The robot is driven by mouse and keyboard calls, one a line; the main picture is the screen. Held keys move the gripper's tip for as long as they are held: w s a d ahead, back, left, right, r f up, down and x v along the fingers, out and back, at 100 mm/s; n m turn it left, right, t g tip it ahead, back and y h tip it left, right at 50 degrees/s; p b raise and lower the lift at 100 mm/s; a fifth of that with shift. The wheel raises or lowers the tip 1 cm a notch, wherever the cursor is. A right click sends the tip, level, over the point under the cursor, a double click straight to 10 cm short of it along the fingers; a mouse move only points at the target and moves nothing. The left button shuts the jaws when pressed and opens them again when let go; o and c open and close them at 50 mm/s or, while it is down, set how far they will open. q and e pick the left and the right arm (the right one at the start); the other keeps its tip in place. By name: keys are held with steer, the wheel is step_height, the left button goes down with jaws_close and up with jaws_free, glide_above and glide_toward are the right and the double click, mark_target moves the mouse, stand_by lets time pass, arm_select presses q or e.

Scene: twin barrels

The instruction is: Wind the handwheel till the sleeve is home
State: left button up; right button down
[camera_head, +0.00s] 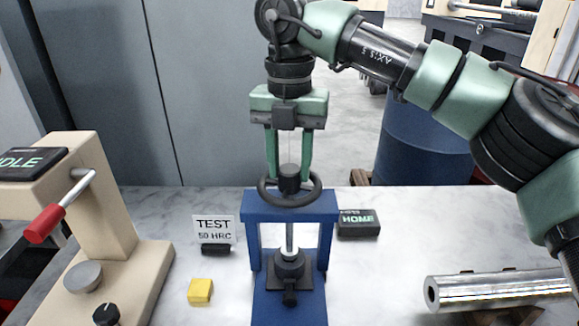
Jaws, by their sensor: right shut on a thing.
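The dark handwheel (317,190) sits level on top of a blue press frame (262,208). My right gripper (289,172) comes down from above, with its green fingers on either side of the wheel's dark hub, and is shut on it. A bright shaft (289,238) runs down inside the frame to a dark round collar (289,262) on a dark block. I cannot tell for certain which part is the sleeve. A small dark box (358,223) right of the frame shows "HOME" in green letters. My left gripper is not in view.
A beige tester with a red-handled lever (45,223) stands at the left. A metal tube (490,287) lies at the right. A blue barrel (420,145) stands behind the marble table (395,270).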

mark_target(290, 168)
steer(key=shift+m, duration=0.9)
steer(key=shift+s, duration=0.1)
steer(key=c, duration=0.9)
jaws_free()
step_height(290, 168, up, 8)
steer(key=shift+f, duration=0.1)
